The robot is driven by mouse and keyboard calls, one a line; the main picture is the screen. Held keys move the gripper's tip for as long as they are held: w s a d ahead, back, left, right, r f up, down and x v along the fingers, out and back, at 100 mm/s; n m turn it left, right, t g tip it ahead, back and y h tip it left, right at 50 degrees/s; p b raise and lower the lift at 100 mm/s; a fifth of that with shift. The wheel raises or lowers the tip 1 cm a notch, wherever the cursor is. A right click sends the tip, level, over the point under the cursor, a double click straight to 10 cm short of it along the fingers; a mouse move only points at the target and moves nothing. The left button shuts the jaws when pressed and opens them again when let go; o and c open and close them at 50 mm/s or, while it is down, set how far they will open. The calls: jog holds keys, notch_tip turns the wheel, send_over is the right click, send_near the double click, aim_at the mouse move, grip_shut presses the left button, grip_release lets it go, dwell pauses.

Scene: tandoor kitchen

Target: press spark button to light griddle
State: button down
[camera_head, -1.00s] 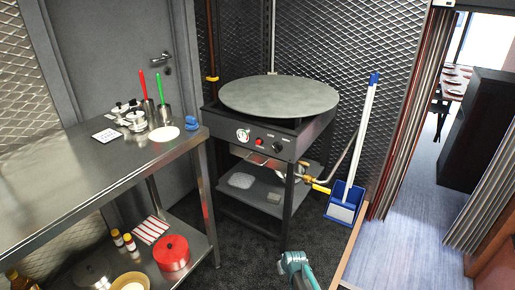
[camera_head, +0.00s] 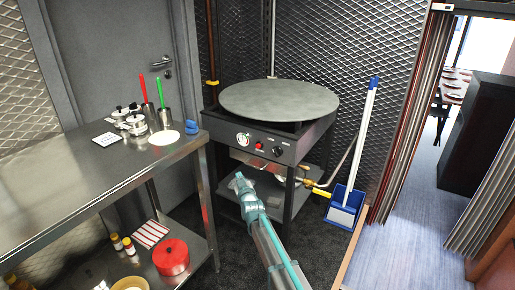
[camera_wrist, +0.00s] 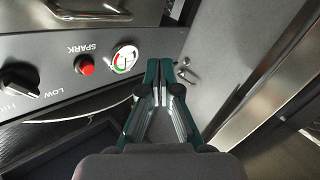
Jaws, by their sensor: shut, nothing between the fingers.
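The griddle (camera_head: 279,98) is a round grey plate on a dark stand with a front control panel. The red spark button (camera_head: 259,145) sits on that panel between a round gauge (camera_head: 243,139) and a black knob (camera_head: 277,151). In the wrist view the red button (camera_wrist: 86,66) lies below the word SPARK, left of the gauge (camera_wrist: 124,59). My gripper (camera_head: 240,182) is below and in front of the panel, apart from it. In the wrist view my gripper (camera_wrist: 165,66) is shut and empty, its tips right of the gauge.
A steel table (camera_head: 75,180) with pots and utensil cups stands at the left. A gas pipe with a yellow valve handle (camera_head: 321,192) runs right of the stand. A blue dustpan (camera_head: 346,205) and brush lean at the right. Dark floor lies between table and stand.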

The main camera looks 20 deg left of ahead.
aim_at(258, 146)
notch_tip(258, 146, up, 8)
jog(key=w+n+t, duration=0.1)
jog(key=t, duration=0.3)
jog(key=shift+w+d+y, duration=0.3)
jog(key=shift+w+y, duration=0.1)
jog(key=shift+w+f, duration=0.1)
jog(key=shift+w, duration=0.1)
jog(key=w+d, duration=0.1)
jog(key=w, duration=0.7)
jog(key=shift+w+d, duration=0.2)
jog(key=shift+d, duration=0.05)
dwell(0.9)
jog(key=shift+w+b, duration=0.4)
